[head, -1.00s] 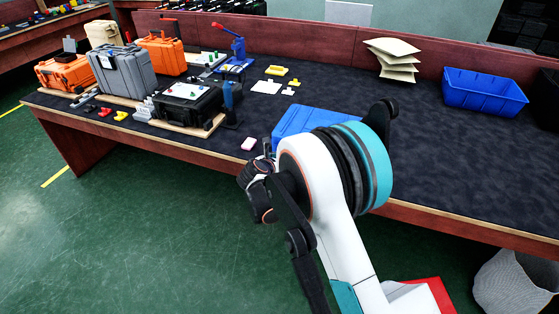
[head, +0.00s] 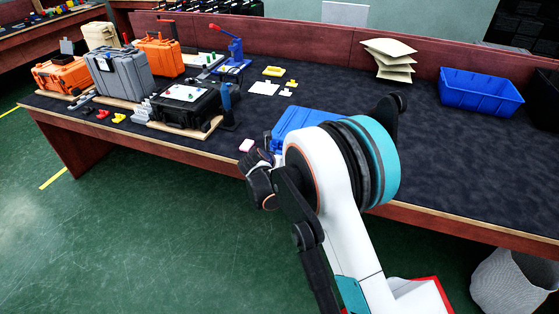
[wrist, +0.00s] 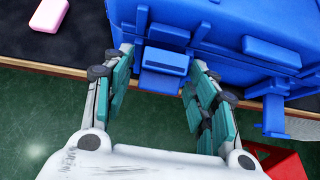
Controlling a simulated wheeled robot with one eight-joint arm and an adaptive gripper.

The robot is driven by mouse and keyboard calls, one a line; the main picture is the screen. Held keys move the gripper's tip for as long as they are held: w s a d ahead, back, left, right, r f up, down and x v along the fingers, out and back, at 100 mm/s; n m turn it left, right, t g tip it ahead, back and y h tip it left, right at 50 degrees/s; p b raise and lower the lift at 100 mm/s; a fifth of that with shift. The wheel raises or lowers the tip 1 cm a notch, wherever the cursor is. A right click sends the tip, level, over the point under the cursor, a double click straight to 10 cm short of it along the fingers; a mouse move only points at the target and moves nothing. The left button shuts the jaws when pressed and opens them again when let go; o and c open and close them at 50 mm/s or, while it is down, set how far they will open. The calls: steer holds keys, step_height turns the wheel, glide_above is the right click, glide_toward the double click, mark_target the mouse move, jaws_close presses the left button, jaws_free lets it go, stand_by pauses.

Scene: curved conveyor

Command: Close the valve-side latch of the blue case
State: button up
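The blue case (head: 300,120) lies at the bench's front edge, partly hidden behind my arm in the head view. In the wrist view the blue case (wrist: 215,30) shows its latch side. One blue latch (wrist: 166,62) sits between my gripper's fingers, and another latch (wrist: 270,52) is to the right. I cannot make out a valve, nor tell whether either latch is fully closed. My gripper (wrist: 163,75) is open, its teal-padded fingers on either side of the left latch; contact is unclear. In the head view my gripper (head: 260,180) is at the bench edge, partly hidden by my arm.
A pink block (wrist: 50,14) lies left of the case on the dark mat. A black case (head: 190,105) and a grey case (head: 122,75) stand farther left. A blue bin (head: 480,92) is at the back right. The mat between is mostly clear.

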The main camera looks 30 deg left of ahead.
steer(key=a+v, duration=0.1)
steer(key=v, duration=1.1)
steer(key=shift+d, duration=0.5)
steer(key=shift+c, duration=0.3)
